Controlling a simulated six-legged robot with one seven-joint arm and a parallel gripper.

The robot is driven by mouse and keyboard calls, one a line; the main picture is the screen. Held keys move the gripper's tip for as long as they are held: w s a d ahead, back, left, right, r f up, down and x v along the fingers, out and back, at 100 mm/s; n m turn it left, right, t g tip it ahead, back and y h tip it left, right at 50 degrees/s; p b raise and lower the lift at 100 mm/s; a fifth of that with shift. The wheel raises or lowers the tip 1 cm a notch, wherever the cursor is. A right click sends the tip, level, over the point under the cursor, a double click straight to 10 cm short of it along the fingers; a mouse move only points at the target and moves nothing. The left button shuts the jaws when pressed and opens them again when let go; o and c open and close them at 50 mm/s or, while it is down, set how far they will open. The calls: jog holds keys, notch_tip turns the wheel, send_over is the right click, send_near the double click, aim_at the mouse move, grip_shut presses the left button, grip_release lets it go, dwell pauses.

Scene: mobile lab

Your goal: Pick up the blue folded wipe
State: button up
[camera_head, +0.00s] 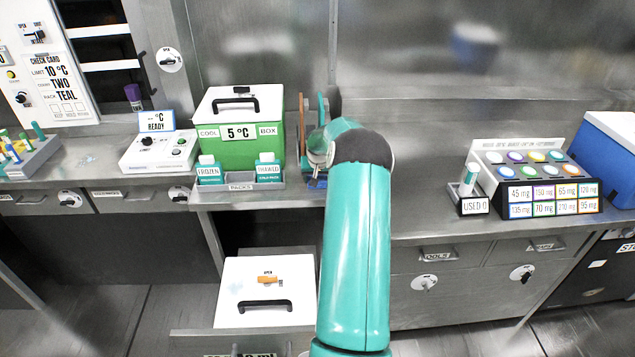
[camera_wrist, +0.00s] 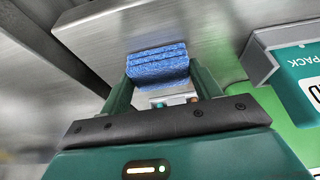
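The blue folded wipe (camera_wrist: 158,66) shows in the wrist view at the top centre, against a bare metal surface. My gripper (camera_wrist: 161,78) has its two green fingers apart, one on each side of the wipe, with the wipe spanning the space between their tips. I cannot tell whether both fingers press on it or whether it rests on the metal. In the head view the wipe does not show, and my teal arm hides the fingertips.
Right of my gripper in the wrist view is a teal pack (camera_wrist: 305,75) in a grey holder (camera_wrist: 259,62). In the head view, a green cool box (camera_head: 240,155) stands left of my arm.

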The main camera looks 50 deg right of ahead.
jog(key=shift+r, duration=0.1)
jog(key=shift+c, duration=0.3)
jog(key=shift+r, duration=0.55)
notch_tip(320, 180, up, 2)
jog(key=shift+r, duration=0.1)
jog(key=s+a+r, duration=0.2)
jog(key=a+r, duration=0.7)
jog(key=a, duration=0.4)
jog(key=shift+s+a+r, duration=0.2)
jog(key=shift+a+r, duration=0.05)
jog(key=shift+a, duration=0.15)
